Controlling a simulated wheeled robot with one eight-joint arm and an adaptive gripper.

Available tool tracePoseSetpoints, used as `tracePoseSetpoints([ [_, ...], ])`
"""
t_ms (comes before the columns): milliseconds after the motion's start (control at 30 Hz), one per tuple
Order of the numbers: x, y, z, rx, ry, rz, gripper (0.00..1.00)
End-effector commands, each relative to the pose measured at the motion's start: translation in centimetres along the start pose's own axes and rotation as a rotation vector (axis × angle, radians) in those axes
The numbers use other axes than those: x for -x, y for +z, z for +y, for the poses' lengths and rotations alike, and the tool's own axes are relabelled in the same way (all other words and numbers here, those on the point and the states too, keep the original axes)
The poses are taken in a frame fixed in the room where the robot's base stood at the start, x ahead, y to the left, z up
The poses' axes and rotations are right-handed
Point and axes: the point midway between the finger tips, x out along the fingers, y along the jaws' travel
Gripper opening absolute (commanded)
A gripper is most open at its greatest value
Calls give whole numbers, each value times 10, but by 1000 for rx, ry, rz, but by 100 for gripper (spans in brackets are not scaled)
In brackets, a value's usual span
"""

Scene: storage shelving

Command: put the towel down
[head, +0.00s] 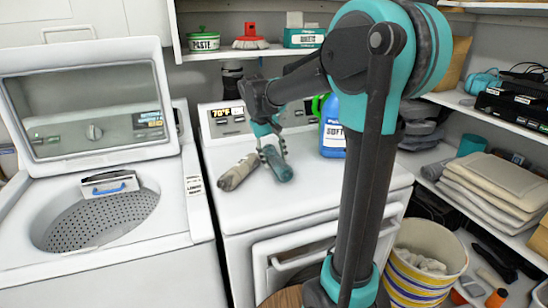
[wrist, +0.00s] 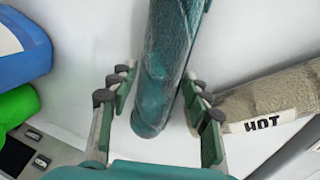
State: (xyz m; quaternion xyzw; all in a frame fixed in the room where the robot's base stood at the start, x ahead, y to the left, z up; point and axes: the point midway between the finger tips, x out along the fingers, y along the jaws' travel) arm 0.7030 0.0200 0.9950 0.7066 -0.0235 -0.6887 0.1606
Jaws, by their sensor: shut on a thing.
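A rolled teal towel (head: 278,166) is between the fingers of my gripper (head: 272,150), over the top of the white dryer (head: 310,178). In the wrist view the teal towel (wrist: 166,65) runs between the two fingers of my gripper (wrist: 160,102), which is shut on it. Whether its underside touches the dryer top is hard to tell. A beige rolled towel (head: 237,173) lies just left of it on the dryer; it also shows at the right of the wrist view (wrist: 280,92).
A blue detergent bottle (head: 333,128) with a green part stands at the back of the dryer top. The open washer (head: 75,245) is at left. A shelf (head: 240,52) hangs above. Folded linens (head: 490,185) and a striped bucket (head: 410,285) are at right. The dryer's front top is clear.

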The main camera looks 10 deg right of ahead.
Motion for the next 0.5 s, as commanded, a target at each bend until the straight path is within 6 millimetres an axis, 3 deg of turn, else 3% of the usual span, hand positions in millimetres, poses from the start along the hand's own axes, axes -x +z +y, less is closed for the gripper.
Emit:
tracePoseSetpoints([
  [333,-3,0,-1,0,0,0,7],
  [367,-3,0,-1,0,0,0,50],
  [500,-3,0,-1,0,0,0,67],
])
